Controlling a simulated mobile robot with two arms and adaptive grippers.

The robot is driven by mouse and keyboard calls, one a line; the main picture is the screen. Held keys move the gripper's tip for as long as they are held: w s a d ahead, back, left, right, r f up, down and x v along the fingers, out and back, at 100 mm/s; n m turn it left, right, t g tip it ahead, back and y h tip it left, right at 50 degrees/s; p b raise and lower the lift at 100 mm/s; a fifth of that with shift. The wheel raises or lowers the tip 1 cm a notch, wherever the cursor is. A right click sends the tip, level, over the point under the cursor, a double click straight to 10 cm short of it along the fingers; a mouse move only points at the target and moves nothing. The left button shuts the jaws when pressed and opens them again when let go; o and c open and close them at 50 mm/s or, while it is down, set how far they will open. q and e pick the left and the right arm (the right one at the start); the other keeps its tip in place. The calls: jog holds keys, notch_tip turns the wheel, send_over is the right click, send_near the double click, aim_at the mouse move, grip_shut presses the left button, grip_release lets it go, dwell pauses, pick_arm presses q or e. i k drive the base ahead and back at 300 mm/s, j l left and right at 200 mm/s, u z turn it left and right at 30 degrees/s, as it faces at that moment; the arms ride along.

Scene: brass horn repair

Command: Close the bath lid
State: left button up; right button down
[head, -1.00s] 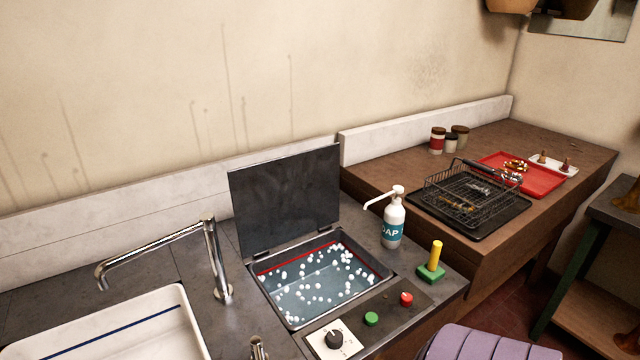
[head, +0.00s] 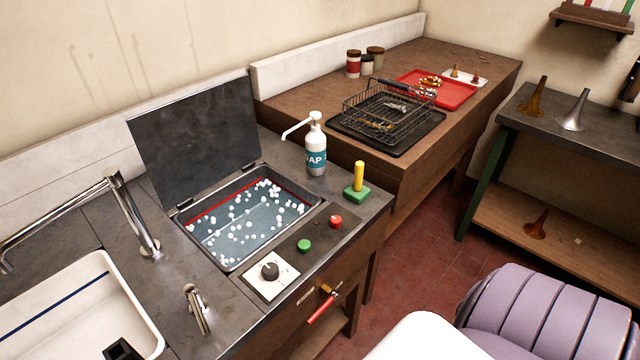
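The bath lid (head: 197,138) is a dark metal plate. It stands open, raised nearly upright on hinges along the bath's back edge. The bath (head: 240,262) is a sunken metal basin in the counter, filled with bluish water and dotted with small white bubbles or balls. A red line runs along its inner back wall. The opening is uncovered. Neither of my grippers can be made out in the head view.
A soap bottle (head: 315,150) and a green block with a yellow peg (head: 357,185) stand right of the bath. A dial (head: 270,271), green button (head: 304,245) and red button (head: 335,221) sit in front. A tap (head: 130,210) and white sink (head: 60,313) are left.

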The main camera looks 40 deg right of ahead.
aim_at(186, 145)
jog(key=i+l+z, duration=0.15)
jog(key=z, duration=0.25)
jog(key=i+z, duration=0.4)
